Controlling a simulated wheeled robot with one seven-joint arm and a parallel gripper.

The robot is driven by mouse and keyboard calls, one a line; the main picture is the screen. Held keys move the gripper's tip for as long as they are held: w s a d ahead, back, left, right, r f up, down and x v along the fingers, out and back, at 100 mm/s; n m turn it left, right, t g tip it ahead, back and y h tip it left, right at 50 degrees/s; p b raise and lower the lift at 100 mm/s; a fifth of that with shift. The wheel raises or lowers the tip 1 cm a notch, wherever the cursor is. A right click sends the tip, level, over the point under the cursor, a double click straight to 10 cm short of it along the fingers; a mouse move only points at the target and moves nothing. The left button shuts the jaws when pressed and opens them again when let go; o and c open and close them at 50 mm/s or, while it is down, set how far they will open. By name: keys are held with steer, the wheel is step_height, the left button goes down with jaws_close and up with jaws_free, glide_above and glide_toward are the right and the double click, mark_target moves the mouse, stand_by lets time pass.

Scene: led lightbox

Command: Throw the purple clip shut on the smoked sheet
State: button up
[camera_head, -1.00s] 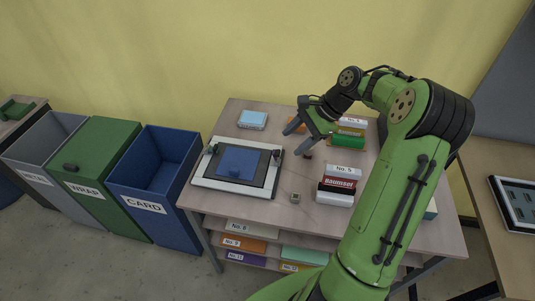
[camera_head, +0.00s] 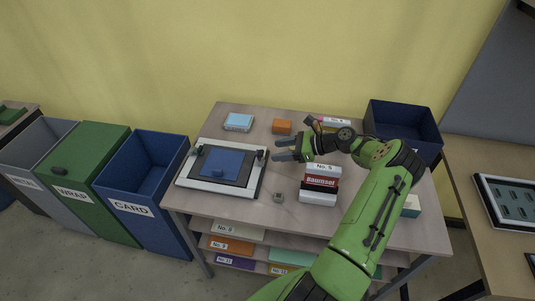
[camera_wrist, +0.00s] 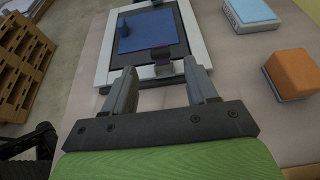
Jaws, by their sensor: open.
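The lightbox (camera_head: 181,182) has a white frame and lies flat at the table's left. A dark smoked sheet (camera_head: 240,180) lies inside it, with a blue square (camera_head: 221,163) on its middle. A dark clip (camera_head: 261,156) stands at the frame's right edge. In the wrist view this clip (camera_wrist: 161,54) shows purple at its base. It looks raised, but I cannot tell its exact angle. My gripper (camera_head: 276,150) is open and empty, just right of the clip. In the wrist view my gripper (camera_wrist: 162,82) has its fingertips either side of the clip's line, apparently not touching it.
An orange block (camera_head: 282,127) and a light blue box (camera_head: 238,122) sit behind. A small grey cube (camera_head: 279,197) and stacked boxes (camera_head: 319,184) are at the front and right. Bins (camera_head: 147,180) stand left of the table.

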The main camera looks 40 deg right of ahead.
mark_target(263, 152)
steer(key=x, duration=0.5)
steer(key=shift+c, duration=0.4)
steer(key=c, duration=1)
